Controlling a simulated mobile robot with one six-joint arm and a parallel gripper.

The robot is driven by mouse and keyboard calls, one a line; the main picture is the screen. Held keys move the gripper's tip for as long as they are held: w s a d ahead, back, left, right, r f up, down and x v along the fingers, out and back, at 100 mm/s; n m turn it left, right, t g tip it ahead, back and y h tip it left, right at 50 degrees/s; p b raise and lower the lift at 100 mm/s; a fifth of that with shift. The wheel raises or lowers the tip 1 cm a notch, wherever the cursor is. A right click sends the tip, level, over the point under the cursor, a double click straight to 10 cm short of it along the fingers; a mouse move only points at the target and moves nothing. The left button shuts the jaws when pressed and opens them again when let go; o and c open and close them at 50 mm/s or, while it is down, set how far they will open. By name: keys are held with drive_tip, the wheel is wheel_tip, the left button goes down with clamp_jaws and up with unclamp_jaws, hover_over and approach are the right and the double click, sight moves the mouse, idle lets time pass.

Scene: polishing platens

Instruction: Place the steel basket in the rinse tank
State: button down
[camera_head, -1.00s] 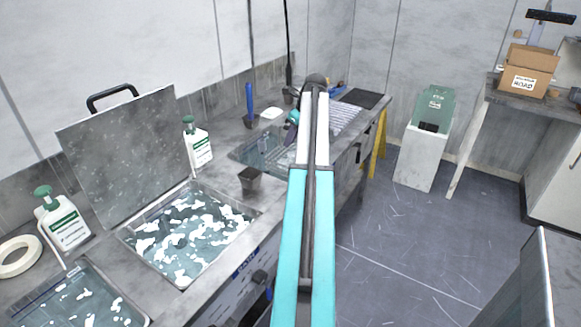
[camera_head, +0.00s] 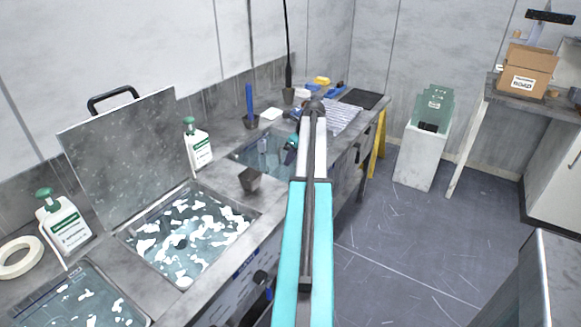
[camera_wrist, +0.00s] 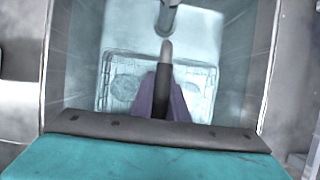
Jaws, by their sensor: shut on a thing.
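In the wrist view the pale, square steel basket (camera_wrist: 122,90) lies below my gripper (camera_wrist: 162,92), inside the walls of the rinse tank (camera_wrist: 65,55). My gripper is shut on the basket's upright handle, which is mostly hidden between the fingers. I cannot tell whether the basket touches the tank floor. In the head view the rinse tank (camera_head: 243,153) is the basin set in the bench beyond the small dark cup. My gripper (camera_head: 290,152) is at its right side, partly behind my arm, and the basket is not clearly visible there.
A grey spout (camera_wrist: 170,14) reaches over the tank's far side. A dark cup (camera_head: 250,180) stands near the tank's near edge. A foam-covered bath (camera_head: 185,240) with a raised lid (camera_head: 125,150) is nearer. A striped mat (camera_head: 338,118) lies beyond the tank.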

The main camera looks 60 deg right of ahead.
sight(290, 172)
drive_tip(key=shift+f, duration=1.85)
drive_tip(key=c, duration=1.7)
unclamp_jaws()
drive_tip(key=shift+c, duration=0.2)
drive_tip(key=shift+f, duration=0.1)
drive_tip(key=shift+b+v, duration=0.3)
drive_tip(key=shift+v, duration=5.8)
